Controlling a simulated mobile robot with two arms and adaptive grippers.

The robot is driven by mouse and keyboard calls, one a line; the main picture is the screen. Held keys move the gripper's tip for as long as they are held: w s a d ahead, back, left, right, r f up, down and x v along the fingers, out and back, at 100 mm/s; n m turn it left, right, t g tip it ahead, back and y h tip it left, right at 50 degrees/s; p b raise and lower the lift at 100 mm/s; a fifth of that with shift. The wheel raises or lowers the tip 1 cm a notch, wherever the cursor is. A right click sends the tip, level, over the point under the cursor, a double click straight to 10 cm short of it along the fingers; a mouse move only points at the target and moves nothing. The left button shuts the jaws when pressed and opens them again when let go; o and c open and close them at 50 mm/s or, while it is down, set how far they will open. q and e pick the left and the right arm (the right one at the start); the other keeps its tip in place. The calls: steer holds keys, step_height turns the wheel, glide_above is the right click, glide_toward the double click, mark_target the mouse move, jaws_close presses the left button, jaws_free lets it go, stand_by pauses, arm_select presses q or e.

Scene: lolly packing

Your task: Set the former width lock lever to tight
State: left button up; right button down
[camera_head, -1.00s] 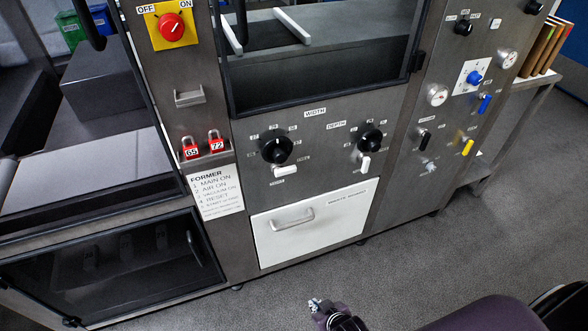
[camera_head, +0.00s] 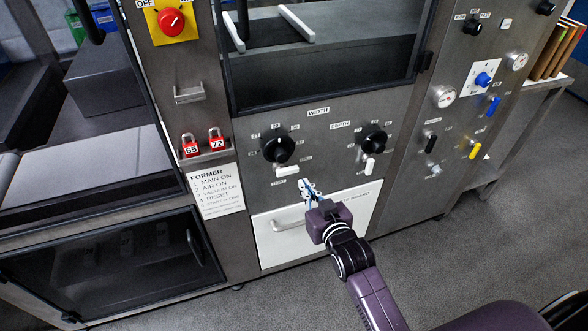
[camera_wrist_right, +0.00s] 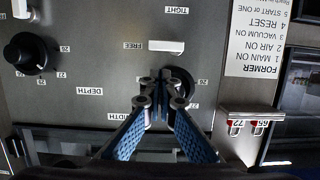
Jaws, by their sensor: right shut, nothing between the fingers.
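The width lock lever (camera_head: 287,170) is a short white bar below the black width knob (camera_head: 277,147). It lies horizontal, with the FREE label beside one end. In the wrist view, which is upside down, the lever (camera_wrist_right: 166,46) shows whole, with the FREE label (camera_wrist_right: 132,45) at its left and the TIGHT label (camera_wrist_right: 176,10) above. My right gripper (camera_head: 306,187) is shut and empty, in front of the panel, just below and right of the lever. In the wrist view its fingertips (camera_wrist_right: 161,87) partly cover the width knob. They look apart from the lever. My left gripper is out of view.
The depth knob (camera_head: 372,139) and its white, upright lever (camera_head: 369,166) are to the right. Below is a white drawer (camera_head: 265,245) with a protruding handle (camera_head: 293,220). Red padlocks (camera_head: 217,143) hang at left. Grey floor in front is open.

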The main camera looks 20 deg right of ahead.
mark_target(294, 169)
steer(key=x, duration=1)
steer(key=shift+f, duration=0.1)
